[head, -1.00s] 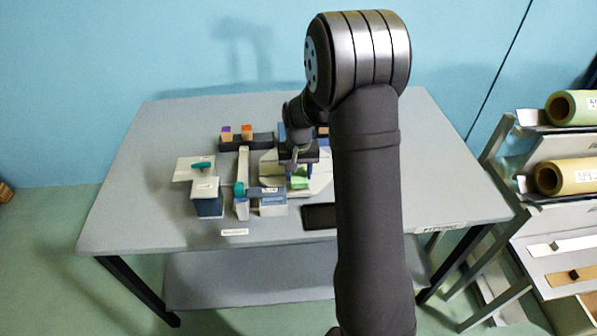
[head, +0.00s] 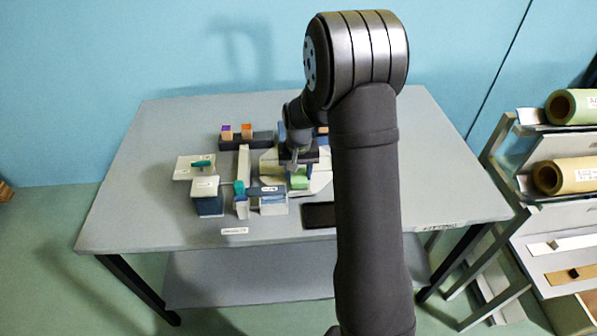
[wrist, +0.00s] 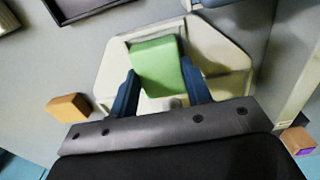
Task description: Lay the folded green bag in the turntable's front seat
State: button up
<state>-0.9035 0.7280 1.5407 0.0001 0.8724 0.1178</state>
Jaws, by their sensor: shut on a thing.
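The folded green bag (wrist: 157,66) is a small green block between the two blue fingers of my gripper (wrist: 160,88) in the wrist view. My gripper is shut on it. In the head view the green bag (head: 299,181) shows just below my gripper (head: 296,163), low over the turntable. The turntable (wrist: 217,50) is a pale, many-sided plate beneath the bag. In the head view its pale edge (head: 321,183) shows partly behind my arm. I cannot tell whether the bag touches the plate. My gripper and arm hide much of the turntable's seats.
An orange block (wrist: 69,107) lies beside the plate in the wrist view. A dark flat tray (head: 319,215) lies in front of the turntable. Pale and blue boxes (head: 208,196) stand to the left, with a teal piece (head: 239,187) nearby. The table's left side is clear.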

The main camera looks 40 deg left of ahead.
jog(key=shift+f, duration=0.3)
jog(key=o, duration=1)
jog(key=shift+o, duration=0.2)
notch_tip(320, 180, up, 18)
jog(key=shift+f, duration=0.25)
jog(key=shift+f, duration=0.1)
notch_tip(320, 180, down, 17)
jog(key=shift+f, duration=0.1)
dwell(0.5)
